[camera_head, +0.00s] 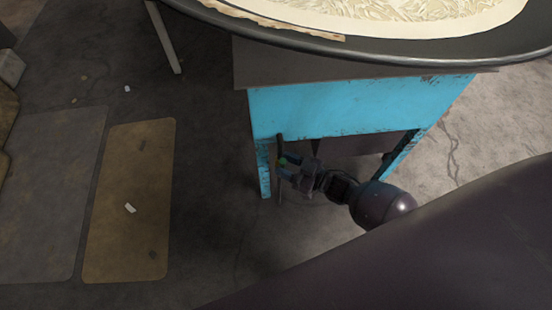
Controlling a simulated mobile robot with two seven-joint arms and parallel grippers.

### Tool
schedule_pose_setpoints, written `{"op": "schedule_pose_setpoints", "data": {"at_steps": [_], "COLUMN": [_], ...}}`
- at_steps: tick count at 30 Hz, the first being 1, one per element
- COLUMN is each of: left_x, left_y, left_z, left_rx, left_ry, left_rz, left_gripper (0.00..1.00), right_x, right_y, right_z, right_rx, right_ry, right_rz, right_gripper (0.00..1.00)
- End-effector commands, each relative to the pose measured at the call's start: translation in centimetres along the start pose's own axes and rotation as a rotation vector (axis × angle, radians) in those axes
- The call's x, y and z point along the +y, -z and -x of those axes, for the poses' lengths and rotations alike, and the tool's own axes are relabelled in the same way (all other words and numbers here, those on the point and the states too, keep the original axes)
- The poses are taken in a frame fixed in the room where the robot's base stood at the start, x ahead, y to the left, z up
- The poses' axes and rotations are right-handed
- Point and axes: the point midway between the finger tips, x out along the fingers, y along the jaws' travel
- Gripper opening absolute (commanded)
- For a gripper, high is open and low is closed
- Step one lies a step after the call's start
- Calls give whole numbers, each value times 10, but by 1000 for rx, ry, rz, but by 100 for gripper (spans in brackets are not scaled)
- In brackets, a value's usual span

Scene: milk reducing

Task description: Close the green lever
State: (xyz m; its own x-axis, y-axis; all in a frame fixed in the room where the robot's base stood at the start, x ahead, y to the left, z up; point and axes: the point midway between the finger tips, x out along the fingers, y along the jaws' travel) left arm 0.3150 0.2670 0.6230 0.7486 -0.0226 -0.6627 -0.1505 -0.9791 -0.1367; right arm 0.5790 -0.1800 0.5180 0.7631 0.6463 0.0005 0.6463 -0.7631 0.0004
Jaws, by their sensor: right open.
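The green lever (282,161) shows as a small green spot beside a thin dark upright rod, near the front left leg of the blue stand. My right gripper (286,171) is at the lever, with its fingers pointing left toward it. Its fingers are open. At this size I cannot tell whether they touch the lever or are around it. The gripper and wrist may hide part of the lever. My left gripper is not in view.
The blue stand (330,108) carries a wide dark pan (420,47) with pale contents at the top. Its legs are close to my right gripper. Flat brown (128,205) and grey (50,200) panels lie on the left floor. Small pale scraps lie nearby.

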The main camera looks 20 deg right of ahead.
Motion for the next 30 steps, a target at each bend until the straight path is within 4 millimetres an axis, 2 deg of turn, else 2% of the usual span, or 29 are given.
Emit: {"op": "schedule_pose_setpoints", "data": {"at_steps": [6, 18, 20, 27, 30], "left_x": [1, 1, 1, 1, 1], "left_y": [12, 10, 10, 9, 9], "left_z": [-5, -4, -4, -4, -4], "left_rx": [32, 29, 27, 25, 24], "left_ry": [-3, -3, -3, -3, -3], "left_rz": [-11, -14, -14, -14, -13], "left_gripper": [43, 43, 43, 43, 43], "right_x": [0, 0, 0, 0, 0], "right_y": [-2, 0, 0, 0, 0], "right_z": [-23, -29, -29, -29, -29], "right_rx": [-2, -1, -1, -1, -1], "right_ry": [0, 0, 0, 0, 0], "right_rz": [-1, 0, 0, 0, 0], "right_gripper": [44, 44, 36, 0, 0]}}
